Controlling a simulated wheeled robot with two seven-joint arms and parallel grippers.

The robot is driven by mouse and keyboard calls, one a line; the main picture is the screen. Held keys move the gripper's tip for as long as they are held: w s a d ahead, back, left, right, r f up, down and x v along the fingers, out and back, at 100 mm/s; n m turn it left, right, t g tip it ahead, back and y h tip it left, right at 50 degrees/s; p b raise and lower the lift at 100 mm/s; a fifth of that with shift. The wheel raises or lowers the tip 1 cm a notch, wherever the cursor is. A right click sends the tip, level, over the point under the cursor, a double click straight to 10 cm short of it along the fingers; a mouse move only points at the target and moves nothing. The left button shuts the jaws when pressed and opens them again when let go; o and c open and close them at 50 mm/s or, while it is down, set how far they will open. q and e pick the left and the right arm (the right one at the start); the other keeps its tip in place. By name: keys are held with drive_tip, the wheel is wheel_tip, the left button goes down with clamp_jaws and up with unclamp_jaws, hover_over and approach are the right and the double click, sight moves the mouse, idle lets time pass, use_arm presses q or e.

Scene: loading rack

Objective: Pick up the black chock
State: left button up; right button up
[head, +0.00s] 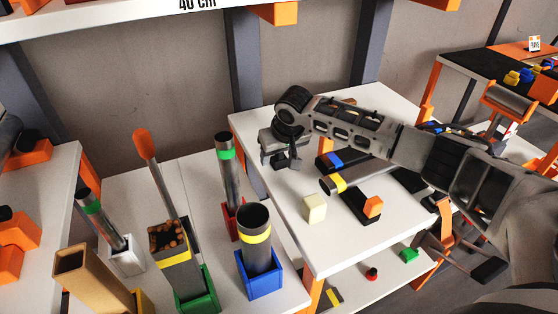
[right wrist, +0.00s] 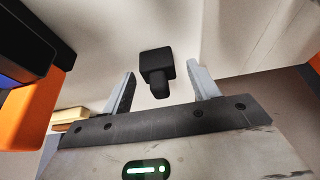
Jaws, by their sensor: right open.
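The black chock (right wrist: 157,70), a dark block with a smaller stub, shows in the right wrist view against the pale surface. It appears between the two fingers of my right gripper (right wrist: 160,88), beyond their tips, with visible gaps on both sides. The gripper is open and holds nothing. In the head view my right gripper (head: 281,155) hangs over the back left part of the white right table (head: 275,130). There I cannot clearly separate the chock from the dark gripper. My left gripper is not in view.
A grey post (head: 243,60) rises behind.

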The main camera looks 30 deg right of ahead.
drive_tip(key=c, duration=1.1)
drive_tip(key=shift+r, duration=0.1)
